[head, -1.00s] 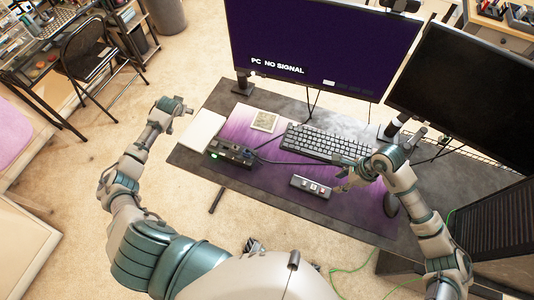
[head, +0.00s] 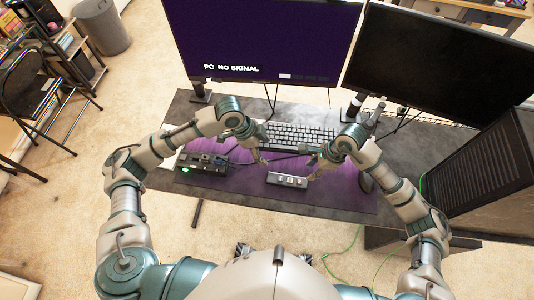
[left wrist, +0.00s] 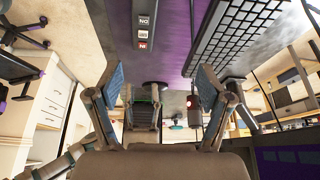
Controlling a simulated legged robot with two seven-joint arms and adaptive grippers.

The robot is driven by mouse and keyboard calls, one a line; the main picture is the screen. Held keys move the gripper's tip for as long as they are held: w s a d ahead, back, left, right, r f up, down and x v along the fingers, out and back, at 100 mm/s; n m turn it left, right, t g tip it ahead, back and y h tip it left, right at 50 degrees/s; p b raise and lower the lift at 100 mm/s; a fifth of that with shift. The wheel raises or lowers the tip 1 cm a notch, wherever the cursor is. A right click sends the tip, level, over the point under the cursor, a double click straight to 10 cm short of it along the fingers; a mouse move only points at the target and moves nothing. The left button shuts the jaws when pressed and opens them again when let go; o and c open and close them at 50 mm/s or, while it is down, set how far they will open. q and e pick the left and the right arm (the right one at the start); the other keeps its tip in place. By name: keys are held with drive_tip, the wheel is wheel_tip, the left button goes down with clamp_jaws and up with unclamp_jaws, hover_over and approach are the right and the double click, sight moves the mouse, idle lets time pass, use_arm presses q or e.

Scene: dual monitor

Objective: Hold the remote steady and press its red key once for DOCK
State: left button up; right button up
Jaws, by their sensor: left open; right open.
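The remote (head: 287,180), a small grey bar with a row of keys, lies on the purple mat near the desk's front. In the left wrist view the remote (left wrist: 143,12) shows at the top, with a red key (left wrist: 143,45) at its lower end; small lettering is hard to read. My left gripper (head: 257,152) is open and empty, above the mat just beyond and left of the remote. Its spread fingers also show in the left wrist view (left wrist: 158,82). My right gripper (head: 314,167) is open beside the remote's right end; whether it touches is unclear.
A keyboard (head: 300,135) lies behind the remote. A black box (head: 203,165) with a green light and cables is to the left. The left monitor (head: 262,40) reads "PC NO SIGNAL"; the right monitor (head: 440,65) is dark. A black tower (head: 480,165) stands at right.

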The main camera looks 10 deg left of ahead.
use_arm(q)
drive_tip(key=s, duration=0.2)
drive_tip(key=m, duration=0.1)
approach(287, 180)
drive_tip(key=shift+g, duration=0.3)
drive_tip(key=x, duration=0.8)
drive_tip(key=shift+w+a, duration=0.2)
drive_tip(key=shift+d+f, duration=0.45)
drive_tip(key=shift+d, duration=0.25)
drive_tip(key=shift+a, duration=0.5)
drive_tip(key=c, duration=1.3)
use_arm(e)
drive_tip(key=shift+d, duration=0.25)
drive_tip(key=c, duration=0.5)
drive_tip(key=shift+d, duration=0.1)
clamp_jaws()
use_arm(q)
drive_tip(key=shift+d, duration=0.35)
use_arm(e)
drive_tip(key=shift+d, duration=0.3)
